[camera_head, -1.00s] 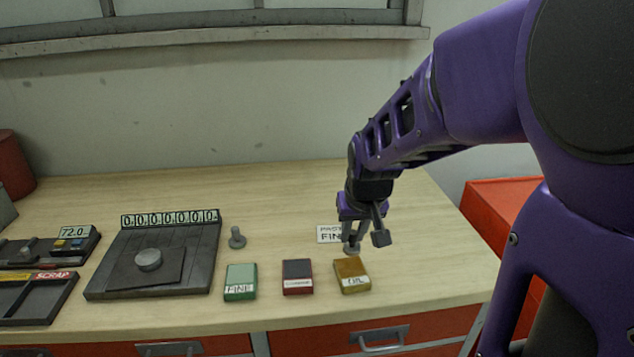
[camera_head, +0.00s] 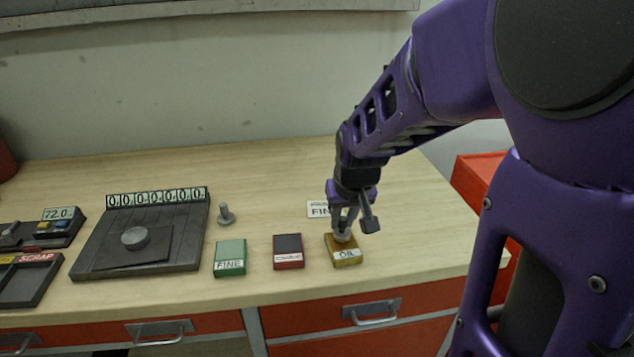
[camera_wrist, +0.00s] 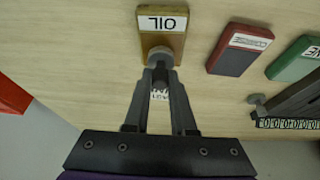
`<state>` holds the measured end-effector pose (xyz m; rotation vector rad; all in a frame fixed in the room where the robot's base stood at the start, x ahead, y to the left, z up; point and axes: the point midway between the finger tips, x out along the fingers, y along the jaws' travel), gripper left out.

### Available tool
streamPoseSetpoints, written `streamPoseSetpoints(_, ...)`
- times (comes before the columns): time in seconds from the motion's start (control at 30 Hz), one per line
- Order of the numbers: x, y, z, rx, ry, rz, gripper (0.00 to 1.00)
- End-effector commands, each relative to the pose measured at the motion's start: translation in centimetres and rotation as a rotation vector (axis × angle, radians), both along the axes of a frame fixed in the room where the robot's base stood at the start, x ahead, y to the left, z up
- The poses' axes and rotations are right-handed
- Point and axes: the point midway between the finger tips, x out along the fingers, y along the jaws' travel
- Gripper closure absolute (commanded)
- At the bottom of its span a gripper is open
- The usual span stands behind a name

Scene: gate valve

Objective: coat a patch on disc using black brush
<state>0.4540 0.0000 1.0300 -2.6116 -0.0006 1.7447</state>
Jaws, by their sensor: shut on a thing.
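My gripper (camera_head: 345,222) is shut on the stem of a grey disc-ended piece (camera_wrist: 160,57). The disc end is at the ochre pad labelled OIL (camera_head: 345,256), over its far part; the wrist view shows the pad (camera_wrist: 164,21) partly covered by it. Whether they touch is hard to tell. A similar grey piece (camera_head: 226,217) stands stem up on the table, left of my gripper. A round grey disc (camera_head: 135,238) sits on the dark plate of a block with a counter (camera_head: 140,262). I cannot make out a black brush.
A dark-topped red pad (camera_head: 288,252) and a green FINE pad (camera_head: 230,260) stand left of the OIL pad. A label card (camera_head: 318,209) lies behind. A 72.0 display unit (camera_head: 55,228) and SCRAP tray (camera_head: 28,283) are at left. The table's back is clear.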

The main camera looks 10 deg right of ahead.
Motion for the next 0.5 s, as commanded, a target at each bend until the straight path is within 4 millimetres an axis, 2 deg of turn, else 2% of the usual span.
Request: streamPoseSetpoints(0.5,0.00,0.00,-0.39,0.000,0.000,0.000,1.00)
